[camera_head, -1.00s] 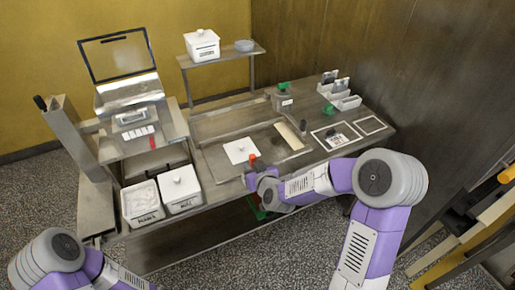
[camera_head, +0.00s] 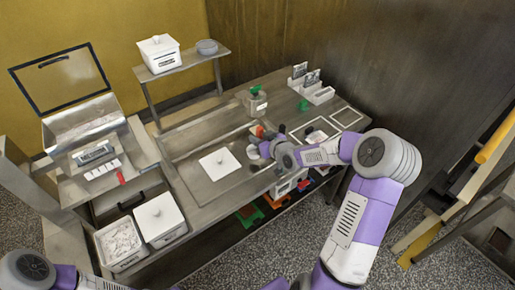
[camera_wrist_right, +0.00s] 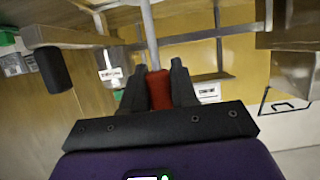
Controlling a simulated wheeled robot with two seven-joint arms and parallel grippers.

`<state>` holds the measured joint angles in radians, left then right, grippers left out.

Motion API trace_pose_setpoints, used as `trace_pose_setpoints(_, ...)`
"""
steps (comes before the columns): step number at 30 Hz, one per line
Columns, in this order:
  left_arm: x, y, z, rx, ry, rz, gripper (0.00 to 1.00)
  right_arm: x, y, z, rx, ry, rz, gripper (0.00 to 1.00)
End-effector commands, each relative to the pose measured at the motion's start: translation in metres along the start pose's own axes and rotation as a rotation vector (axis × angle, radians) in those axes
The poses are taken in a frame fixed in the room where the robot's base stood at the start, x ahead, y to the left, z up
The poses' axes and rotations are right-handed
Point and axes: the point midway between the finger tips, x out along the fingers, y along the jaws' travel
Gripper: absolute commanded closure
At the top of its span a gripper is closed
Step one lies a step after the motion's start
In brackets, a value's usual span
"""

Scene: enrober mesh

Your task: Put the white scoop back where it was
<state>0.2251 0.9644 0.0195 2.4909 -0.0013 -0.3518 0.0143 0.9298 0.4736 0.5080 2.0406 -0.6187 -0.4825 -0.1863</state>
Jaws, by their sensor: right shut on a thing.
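My right gripper (camera_head: 264,147) is over the steel table, to the right of the flat white square lid (camera_head: 214,166). In the right wrist view the gripper (camera_wrist_right: 158,80) is shut on a red handle (camera_wrist_right: 160,92). A grey rod (camera_wrist_right: 151,38) runs up from this handle out of the picture, so the tool's far end is hidden. A bit of red also shows beside the gripper in the head view. I cannot make out a white scoop for certain. My left gripper is out of view; only arm links show at the lower left.
An open-lidded machine (camera_head: 85,160) stands at the left. In front are a bin of white pieces (camera_head: 101,238) and a lidded white bin (camera_head: 160,212). A shelf (camera_head: 190,62) holds a white box (camera_head: 159,53) and grey bowl (camera_head: 207,46). A green-topped container (camera_head: 256,104) stands behind my gripper.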

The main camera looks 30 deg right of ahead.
Motion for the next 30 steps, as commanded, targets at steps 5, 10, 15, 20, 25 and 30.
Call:
trace_pose_setpoints(5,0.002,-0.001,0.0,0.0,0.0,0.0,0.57,0.006,-0.001,0.013,0.001,0.001,-0.001,1.0)
trace_pose_setpoints(10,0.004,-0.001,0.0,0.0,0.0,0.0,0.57,0.015,0.0,0.035,0.0,0.001,-0.001,1.0)
trace_pose_setpoints(15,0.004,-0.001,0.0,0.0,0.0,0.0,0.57,0.015,0.0,0.037,-0.003,0.003,0.001,1.0)
trace_pose_setpoints(20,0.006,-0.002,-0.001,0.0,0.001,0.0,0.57,0.016,0.0,0.038,-0.003,0.003,0.001,1.0)
trace_pose_setpoints(25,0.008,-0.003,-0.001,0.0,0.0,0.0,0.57,0.017,0.0,0.04,-0.002,0.001,0.0,0.6)
trace_pose_setpoints(30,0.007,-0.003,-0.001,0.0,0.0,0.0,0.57,0.017,0.0,0.04,-0.002,0.001,0.0,0.47)
